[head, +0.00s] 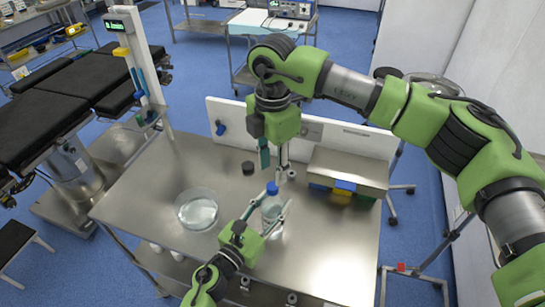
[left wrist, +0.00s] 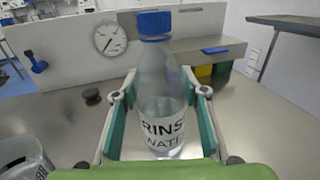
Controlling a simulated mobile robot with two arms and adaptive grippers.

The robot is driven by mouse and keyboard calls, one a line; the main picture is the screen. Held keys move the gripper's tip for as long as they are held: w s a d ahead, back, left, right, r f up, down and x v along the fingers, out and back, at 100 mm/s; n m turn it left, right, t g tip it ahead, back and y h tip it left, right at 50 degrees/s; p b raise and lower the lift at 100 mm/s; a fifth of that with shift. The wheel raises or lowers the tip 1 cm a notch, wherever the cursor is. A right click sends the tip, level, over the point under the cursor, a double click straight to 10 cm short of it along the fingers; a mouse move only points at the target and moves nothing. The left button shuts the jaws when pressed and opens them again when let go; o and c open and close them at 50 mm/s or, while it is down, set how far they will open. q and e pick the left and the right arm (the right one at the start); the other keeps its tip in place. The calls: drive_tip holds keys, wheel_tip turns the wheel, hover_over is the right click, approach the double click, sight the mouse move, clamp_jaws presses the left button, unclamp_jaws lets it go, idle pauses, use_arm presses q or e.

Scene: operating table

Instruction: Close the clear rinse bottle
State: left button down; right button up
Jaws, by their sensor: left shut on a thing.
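The clear rinse bottle (head: 271,208) stands upright on the steel table; its label reads "RINSE WATER" in the left wrist view (left wrist: 160,90). A blue cap (left wrist: 154,25) sits on its neck, and it also shows in the head view (head: 272,187). Whether the cap is tight cannot be told. My left gripper (head: 262,215) is shut around the bottle's body, one finger on each side. My right gripper (head: 275,165) points down just above and behind the cap, with its fingers apart and nothing between them.
A clear bowl (head: 197,210) is left of the bottle. A small black round piece (head: 248,168) lies behind it. A steel box with coloured bins (head: 345,188) stands at the right, before a white back panel (head: 340,135) with a gauge (left wrist: 110,38). The table's front right is clear.

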drive_tip(key=n, duration=0.4)
drive_tip(key=shift+r, duration=0.2)
drive_tip(key=n, duration=0.6)
drive_tip(key=shift+r, duration=0.15)
drive_tip(key=n, duration=0.4)
drive_tip(key=shift+r, duration=0.15)
drive_tip(key=n, duration=0.4)
drive_tip(key=shift+r+n, duration=0.15)
drive_tip(key=shift+n, duration=0.15)
drive_tip(key=n, duration=0.3)
drive_tip(key=shift+r+n, duration=0.1)
drive_tip(key=shift+n, duration=0.3)
drive_tip(key=n, duration=0.6)
drive_tip(key=shift+r, duration=0.2)
drive_tip(key=n, duration=0.5)
drive_tip(key=shift+r+n, duration=0.2)
drive_tip(key=shift+n, duration=0.2)
drive_tip(key=n, duration=0.4)
drive_tip(key=shift+r, duration=0.15)
